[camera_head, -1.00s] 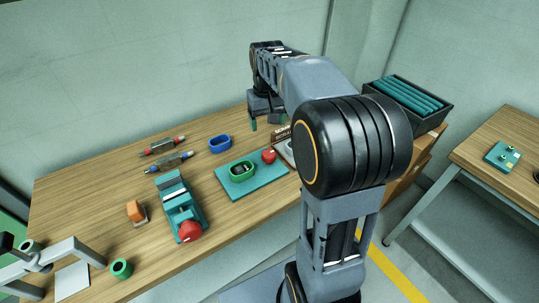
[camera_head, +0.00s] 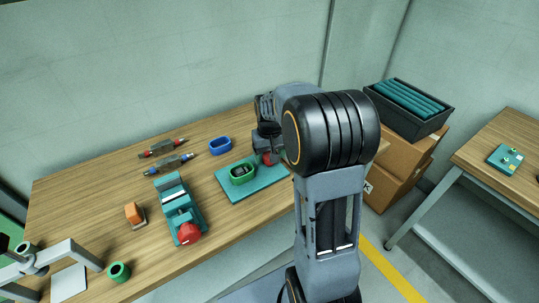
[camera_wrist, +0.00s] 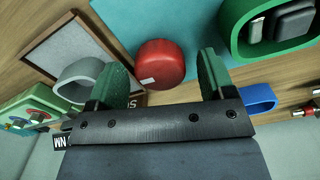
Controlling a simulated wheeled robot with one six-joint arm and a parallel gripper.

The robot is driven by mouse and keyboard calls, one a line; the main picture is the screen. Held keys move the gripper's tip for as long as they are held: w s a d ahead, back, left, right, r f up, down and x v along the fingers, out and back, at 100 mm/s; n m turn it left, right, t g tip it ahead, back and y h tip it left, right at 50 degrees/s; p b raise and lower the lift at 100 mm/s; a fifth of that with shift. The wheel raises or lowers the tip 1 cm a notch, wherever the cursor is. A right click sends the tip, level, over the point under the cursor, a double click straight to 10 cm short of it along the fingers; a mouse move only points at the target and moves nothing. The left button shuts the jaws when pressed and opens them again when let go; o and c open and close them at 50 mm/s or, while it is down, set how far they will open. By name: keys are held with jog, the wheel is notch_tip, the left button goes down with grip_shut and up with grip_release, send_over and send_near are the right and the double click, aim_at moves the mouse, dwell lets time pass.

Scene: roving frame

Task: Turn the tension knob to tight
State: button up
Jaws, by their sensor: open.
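A red round knob with a small white mark (camera_wrist: 160,64) stands at the edge of a teal board (camera_wrist: 190,22) in the wrist view. In the head view the knob (camera_head: 267,159) is partly covered by my arm, at the far right corner of the teal board (camera_head: 262,187). My gripper (camera_wrist: 164,68) is open. Its two green-padded fingers are on either side of the knob in the wrist view, with a gap on each side. I see no tight or loose marking around the knob.
A green ring (camera_head: 243,173) with dark blocks inside stands on the board. A blue ring (camera_head: 220,144) is behind it. A teal vise-like device with a red end (camera_head: 180,208) is to the left. A grey ring (camera_wrist: 82,82) and a framed panel (camera_wrist: 72,48) lie near my gripper.

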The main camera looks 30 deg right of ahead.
jog(key=shift+f, duration=0.2)
jog(key=shift+c, duration=0.4)
jog(key=c, duration=0.9)
jog(key=shift+o, duration=0.2)
